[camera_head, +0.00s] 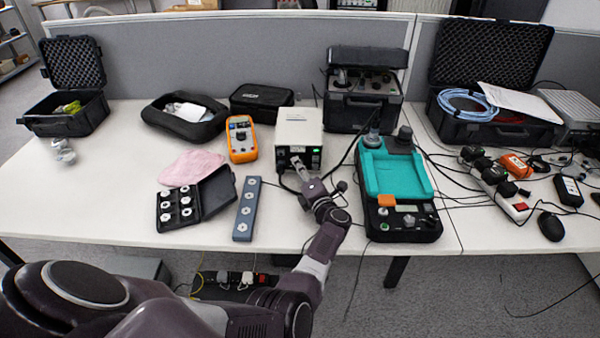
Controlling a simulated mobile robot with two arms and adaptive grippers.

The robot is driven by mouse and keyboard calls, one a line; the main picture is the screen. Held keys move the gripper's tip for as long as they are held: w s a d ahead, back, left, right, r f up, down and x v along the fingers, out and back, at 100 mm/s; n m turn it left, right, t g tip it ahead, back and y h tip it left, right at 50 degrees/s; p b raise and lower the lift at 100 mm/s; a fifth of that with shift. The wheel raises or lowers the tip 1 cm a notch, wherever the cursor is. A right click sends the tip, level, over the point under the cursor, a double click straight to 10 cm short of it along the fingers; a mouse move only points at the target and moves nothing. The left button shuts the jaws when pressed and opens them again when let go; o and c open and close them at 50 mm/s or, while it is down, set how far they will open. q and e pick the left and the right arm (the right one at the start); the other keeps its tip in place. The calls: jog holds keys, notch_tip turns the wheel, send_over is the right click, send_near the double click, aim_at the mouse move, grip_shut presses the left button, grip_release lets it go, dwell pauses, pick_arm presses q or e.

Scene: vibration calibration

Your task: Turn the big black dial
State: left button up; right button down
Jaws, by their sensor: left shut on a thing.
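A white instrument box (299,128) with a dark front panel (313,154) stands at the middle of the table. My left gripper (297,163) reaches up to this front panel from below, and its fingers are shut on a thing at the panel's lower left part. The big black dial is not clearly seen; the fingers cover that spot, so it appears to be the thing held. A small green display shows on the panel to the right of the fingers. My right gripper is not in view.
An orange multimeter (241,139) and an open black case of round parts (199,203) lie left. A blue-grey strip (247,208) lies just left of my arm. A teal-topped device (396,174) stands close on the right. Black cables run beside the box.

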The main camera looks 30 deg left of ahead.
pick_arm(q)
jog(key=shift+f, duration=0.1)
dwell(0.4)
jog(key=o, duration=0.9)
jog(key=shift+c, duration=0.2)
